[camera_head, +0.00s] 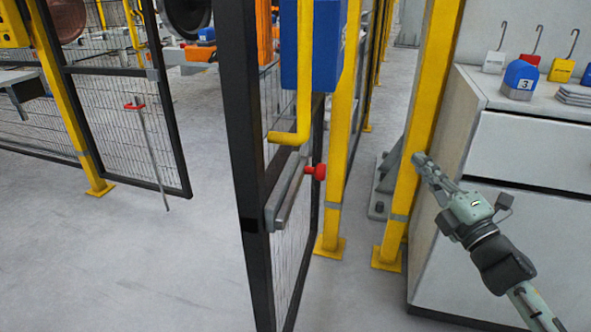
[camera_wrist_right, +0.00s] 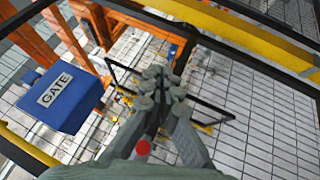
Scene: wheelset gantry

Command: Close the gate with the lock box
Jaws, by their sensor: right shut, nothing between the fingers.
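The gate (camera_head: 242,150) is a black-framed mesh panel in the middle of the head view, standing at an angle toward me. The blue lock box (camera_head: 325,45) is at its upper part, with a yellow bent bar (camera_head: 304,90) beside it. A grey latch bar (camera_head: 290,192) with a red knob (camera_head: 319,172) is below. In the right wrist view the lock box (camera_wrist_right: 66,98) carries a "GATE" label. My right gripper (camera_head: 420,160) is shut and empty, to the right of the gate and apart from it in the head view. My left gripper is out of view.
Yellow posts (camera_head: 410,130) stand right of the gate. A white cabinet (camera_head: 530,150) at the right bears a blue padlock-like block (camera_head: 519,80) marked 3, and several hooked tags. Another mesh panel (camera_head: 115,120) stands at the left. The grey floor (camera_head: 160,260) at front left is clear.

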